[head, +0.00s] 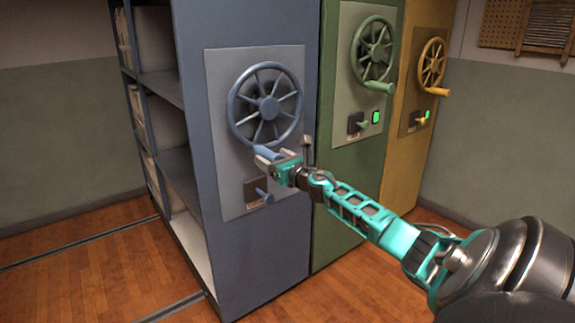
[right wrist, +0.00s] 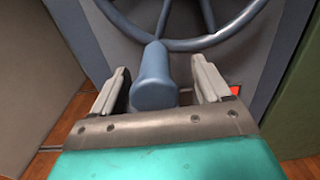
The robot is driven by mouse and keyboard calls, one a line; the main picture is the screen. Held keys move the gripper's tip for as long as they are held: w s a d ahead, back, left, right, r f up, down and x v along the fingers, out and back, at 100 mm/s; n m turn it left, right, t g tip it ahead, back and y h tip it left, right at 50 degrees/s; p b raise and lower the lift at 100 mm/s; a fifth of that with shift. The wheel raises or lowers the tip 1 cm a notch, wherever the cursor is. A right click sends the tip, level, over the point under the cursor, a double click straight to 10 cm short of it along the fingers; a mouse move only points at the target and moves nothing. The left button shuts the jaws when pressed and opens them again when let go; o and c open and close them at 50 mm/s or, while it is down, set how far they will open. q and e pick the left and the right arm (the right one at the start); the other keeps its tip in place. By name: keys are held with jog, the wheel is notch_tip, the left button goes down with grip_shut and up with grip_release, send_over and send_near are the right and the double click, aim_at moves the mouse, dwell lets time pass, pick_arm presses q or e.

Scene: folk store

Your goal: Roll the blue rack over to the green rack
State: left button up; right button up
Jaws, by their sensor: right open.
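The blue rack (head: 185,35) stands at the left of the head view, its open shelves facing left. Its front panel carries a blue spoked wheel (head: 267,106), also in the right wrist view (right wrist: 207,42), with a crank handle (right wrist: 153,75) at the bottom. My right gripper (head: 283,153) is open at this handle; in the right wrist view the handle lies between the two fingers, with room visible on the right. The green rack (head: 340,165) stands right of the blue rack; I cannot tell how wide any gap is. My left gripper is not in view.
A small lever (head: 263,195) sits below the blue wheel. A yellow rack (head: 408,150) stands right of the green rack. Floor rails (head: 80,243) run left from the blue rack, where the floor is clear.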

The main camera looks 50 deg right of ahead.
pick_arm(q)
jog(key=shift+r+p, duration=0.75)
pick_arm(e)
jog(key=v, duration=0.7)
jog(key=shift+s, duration=0.35)
jog(key=shift+a, duration=0.1)
